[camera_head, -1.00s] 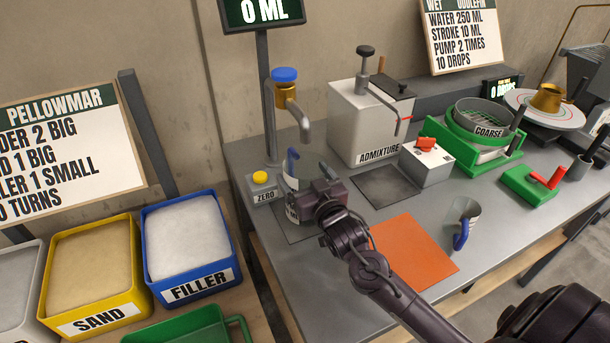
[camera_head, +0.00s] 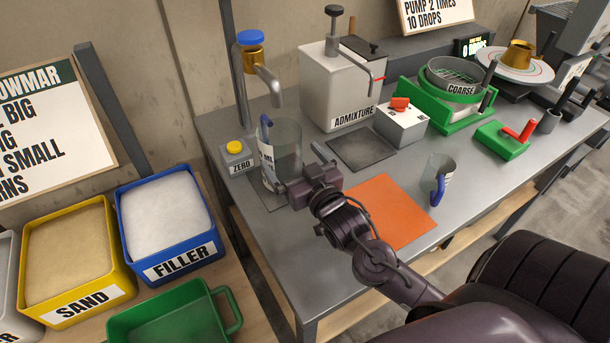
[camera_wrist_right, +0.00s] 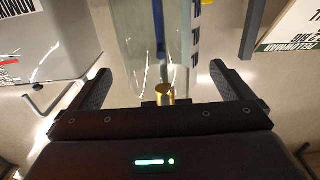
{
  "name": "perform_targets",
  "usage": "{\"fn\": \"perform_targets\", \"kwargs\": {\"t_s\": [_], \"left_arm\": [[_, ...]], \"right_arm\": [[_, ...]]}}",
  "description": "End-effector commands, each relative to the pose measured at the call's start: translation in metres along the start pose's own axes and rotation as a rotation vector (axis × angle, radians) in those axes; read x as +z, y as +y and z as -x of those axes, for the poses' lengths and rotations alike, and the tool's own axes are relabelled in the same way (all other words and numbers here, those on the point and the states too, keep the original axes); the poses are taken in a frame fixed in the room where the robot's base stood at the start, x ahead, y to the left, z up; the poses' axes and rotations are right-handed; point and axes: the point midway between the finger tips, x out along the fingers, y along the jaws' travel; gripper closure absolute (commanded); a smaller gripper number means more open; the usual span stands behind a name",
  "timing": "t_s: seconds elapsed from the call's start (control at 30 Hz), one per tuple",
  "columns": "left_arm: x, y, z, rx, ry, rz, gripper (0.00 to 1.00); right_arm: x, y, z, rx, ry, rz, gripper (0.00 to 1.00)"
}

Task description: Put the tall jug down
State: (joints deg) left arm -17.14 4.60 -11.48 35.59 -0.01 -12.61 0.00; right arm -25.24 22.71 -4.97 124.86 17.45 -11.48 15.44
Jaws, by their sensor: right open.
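The tall jug (camera_head: 285,160) is clear, with a blue handle and a white label. It stands upright on the dark plate (camera_head: 258,190) under the tap, beside the ZERO button. My right gripper (camera_head: 299,170) is open at the jug's right side, and part of the jug's lower side is hidden behind it. In the right wrist view, the clear jug wall (camera_wrist_right: 150,35) lies ahead of the open fingers (camera_wrist_right: 161,70), with room on both sides. I cannot tell if a finger touches it. My left gripper is not in view.
The tap (camera_head: 262,75) hangs over the jug. The admixture box (camera_head: 325,85) and a dark plate (camera_head: 362,148) are behind to the right. An orange mat (camera_head: 390,212) and a smaller clear jug with a blue handle (camera_head: 436,175) lie right. Bins (camera_head: 165,220) stand left.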

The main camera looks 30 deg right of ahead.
Motion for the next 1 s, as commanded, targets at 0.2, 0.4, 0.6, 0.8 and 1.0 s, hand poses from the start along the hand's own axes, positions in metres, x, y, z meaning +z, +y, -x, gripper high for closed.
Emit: {"fn": "perform_targets", "kwargs": {"t_s": [0.2,0.4,0.6,0.8,1.0], "left_arm": [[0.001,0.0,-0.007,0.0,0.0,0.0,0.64],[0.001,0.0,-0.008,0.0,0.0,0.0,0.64],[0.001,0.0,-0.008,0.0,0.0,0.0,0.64],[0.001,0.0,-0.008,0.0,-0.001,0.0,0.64],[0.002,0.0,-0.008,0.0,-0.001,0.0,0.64]], "right_arm": [[0.002,0.0,0.035,0.0,-0.003,-0.001,0.0],[0.0,0.0,0.049,0.001,0.0,0.0,0.0],[0.0,0.0,0.051,0.001,0.0,0.0,0.0],[0.0,0.0,0.05,0.001,0.0,0.0,0.0],[-0.001,0.0,0.05,0.001,0.0,0.0,0.0]]}}
